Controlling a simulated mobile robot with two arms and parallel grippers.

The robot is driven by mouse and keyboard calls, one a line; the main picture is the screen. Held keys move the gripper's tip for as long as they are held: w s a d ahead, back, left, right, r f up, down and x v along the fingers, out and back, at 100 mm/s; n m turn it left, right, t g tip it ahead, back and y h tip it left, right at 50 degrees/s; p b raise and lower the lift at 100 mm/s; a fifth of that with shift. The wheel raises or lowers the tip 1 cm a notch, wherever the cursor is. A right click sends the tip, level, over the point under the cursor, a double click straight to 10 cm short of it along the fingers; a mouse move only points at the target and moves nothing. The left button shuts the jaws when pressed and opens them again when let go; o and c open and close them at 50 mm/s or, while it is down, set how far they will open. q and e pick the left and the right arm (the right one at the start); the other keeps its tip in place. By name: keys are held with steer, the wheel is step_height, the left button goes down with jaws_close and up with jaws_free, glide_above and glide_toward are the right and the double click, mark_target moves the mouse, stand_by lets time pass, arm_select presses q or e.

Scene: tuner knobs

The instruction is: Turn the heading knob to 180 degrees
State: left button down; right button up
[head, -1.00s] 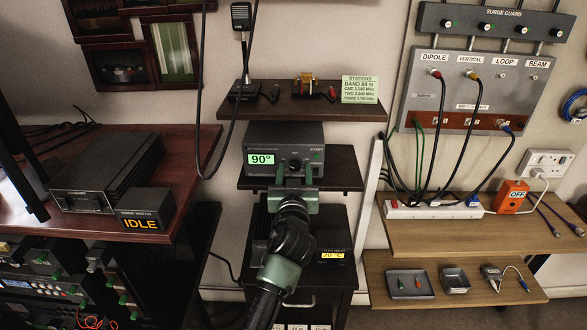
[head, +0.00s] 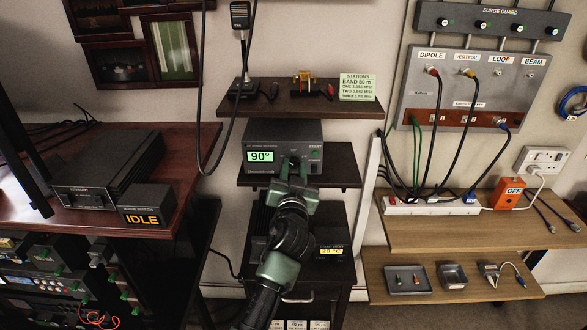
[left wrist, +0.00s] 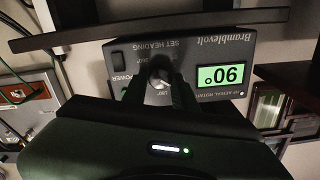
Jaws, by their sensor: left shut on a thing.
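The dark rotator control box (head: 310,131) stands on the middle shelf. Its green display (head: 261,156) reads 90°. My left gripper (head: 294,168) is at the front of the box, right of the display, and covers most of the knob in the head view. In the left wrist view, which shows the box upside down, the heading knob (left wrist: 159,77) sits between the two dark fingers of my left gripper (left wrist: 161,88), below printed SET HEADING. The fingers are shut on it. The display (left wrist: 221,76) reads 90° there too. My right gripper is not in view.
A shelf (head: 230,108) with a microphone stand and a stations card (head: 357,88) is above the box. A desk with an IDLE box (head: 147,205) is at left. An antenna panel (head: 465,88) with cables hangs at right, above a wooden shelf (head: 430,232).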

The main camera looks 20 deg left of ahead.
arm_select(q)
steer(key=m, duration=0.3)
steer(key=shift+a+m+p, duration=0.1)
steer(key=shift+m+p, duration=0.3)
steer(key=m+p, duration=0.1)
steer(key=m, duration=0.2)
steer(key=shift+r, duration=0.1)
steer(key=shift+m+p, duration=0.45)
steer(key=shift+m, duration=1.15)
steer(key=shift+a, duration=0.1)
